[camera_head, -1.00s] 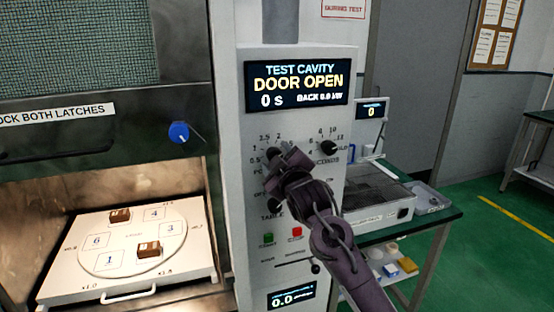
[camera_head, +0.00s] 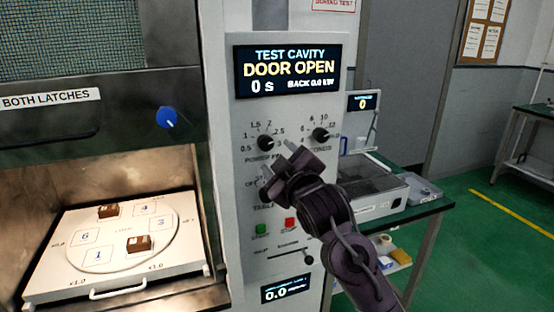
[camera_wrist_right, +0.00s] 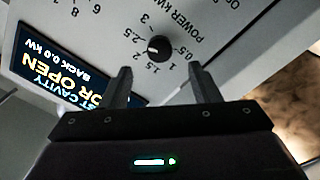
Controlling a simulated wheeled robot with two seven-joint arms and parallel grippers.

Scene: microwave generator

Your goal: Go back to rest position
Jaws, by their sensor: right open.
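My right gripper (camera_head: 280,172) is in front of the microwave's control panel (camera_head: 222,130), just below the power knob (camera_head: 265,142). Its jaws are open and empty. In the right wrist view the two fingers of the gripper (camera_wrist_right: 161,85) stand apart, with the power knob (camera_wrist_right: 158,47) beyond and between them, not touched. The display (camera_head: 287,70) reads "TEST CAVITY DOOR OPEN 0 s". My gripper partly hides the table knob (camera_head: 265,190). My left gripper is not in view.
The open cavity at left holds a white tray (camera_head: 60,285) with two brown blocks, one of them here (camera_head: 135,243). The seconds knob (camera_head: 320,135) is right of the gripper. A green-topped bench (camera_head: 435,207) with a grey device stands at right. Open green floor lies beyond.

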